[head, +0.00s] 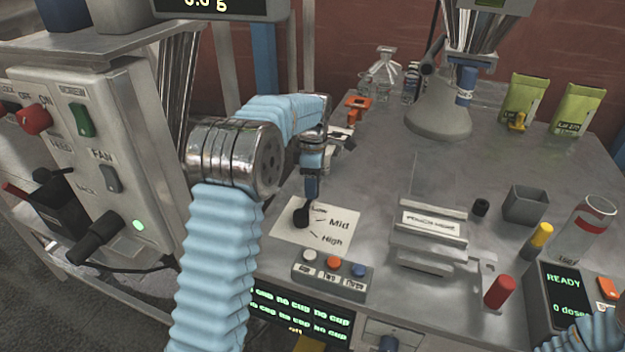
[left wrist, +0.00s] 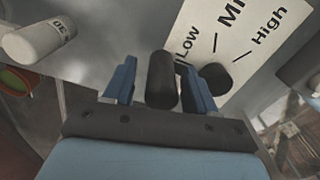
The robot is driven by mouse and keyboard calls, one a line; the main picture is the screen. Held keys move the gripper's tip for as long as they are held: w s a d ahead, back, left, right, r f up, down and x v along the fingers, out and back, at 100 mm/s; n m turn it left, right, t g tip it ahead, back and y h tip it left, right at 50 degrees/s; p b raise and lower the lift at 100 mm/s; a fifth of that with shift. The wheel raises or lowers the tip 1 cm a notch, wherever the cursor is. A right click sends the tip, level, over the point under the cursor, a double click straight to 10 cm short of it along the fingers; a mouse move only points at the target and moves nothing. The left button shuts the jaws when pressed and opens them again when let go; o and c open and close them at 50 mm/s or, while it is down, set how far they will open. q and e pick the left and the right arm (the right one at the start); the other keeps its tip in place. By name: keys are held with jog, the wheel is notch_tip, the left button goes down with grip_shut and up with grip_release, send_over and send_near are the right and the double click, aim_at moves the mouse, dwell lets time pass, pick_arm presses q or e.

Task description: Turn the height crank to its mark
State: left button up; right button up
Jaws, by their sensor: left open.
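The black height crank (head: 301,216) stands on a white card (head: 290,236) printed Low, Mid and High. In the left wrist view its upright handle (left wrist: 162,80) rises beside the round hub (left wrist: 215,77), on the Low side. My left gripper (head: 311,190) points down over the crank in the head view and partly hides it. In the left wrist view my left gripper (left wrist: 161,88) is open, with the handle between its two blue fingers and gaps visible on both sides. My right sleeve shows at the lower right of the head view; the right gripper does not show.
A button box (head: 330,275) sits just in front of the card. A clear-backed stand (head: 430,225) is to its right. A control panel (head: 90,150) with switches stands at left. A red cylinder (head: 500,291) and a READY display (head: 566,285) are at right.

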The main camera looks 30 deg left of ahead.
pick_arm(q)
notch_tip(320, 180, up, 14)
dwell(0.4)
jog(key=shift+f, duration=0.15)
